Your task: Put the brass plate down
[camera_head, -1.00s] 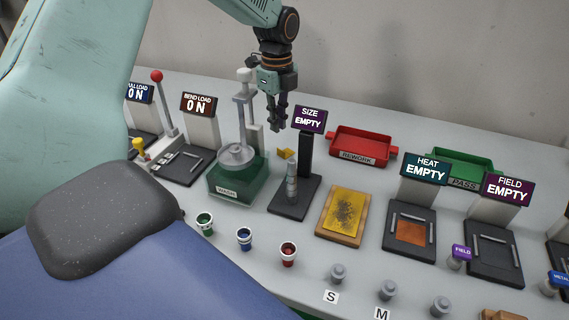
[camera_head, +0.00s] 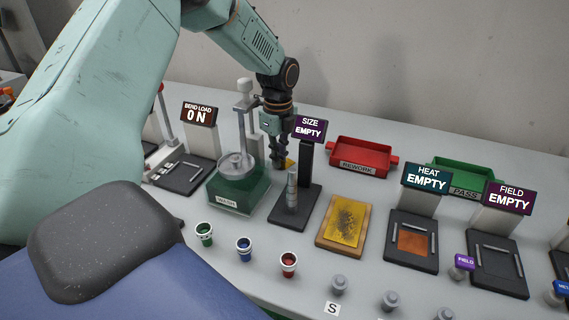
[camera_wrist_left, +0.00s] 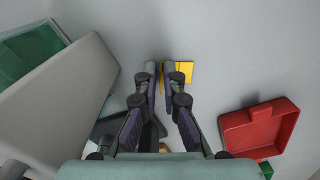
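I cannot tell whether a finger touches the plate. My right gripper is not in view.
A green machine (camera_head: 236,190) stands left of the gripper. The red REWORK tray (camera_head: 361,158) and green PASS tray (camera_head: 465,175) are to the right. A yellow pad on a wooden board (camera_head: 345,222) and the HEAT station (camera_head: 411,241) stand nearer. Grey table is clear behind the plate.

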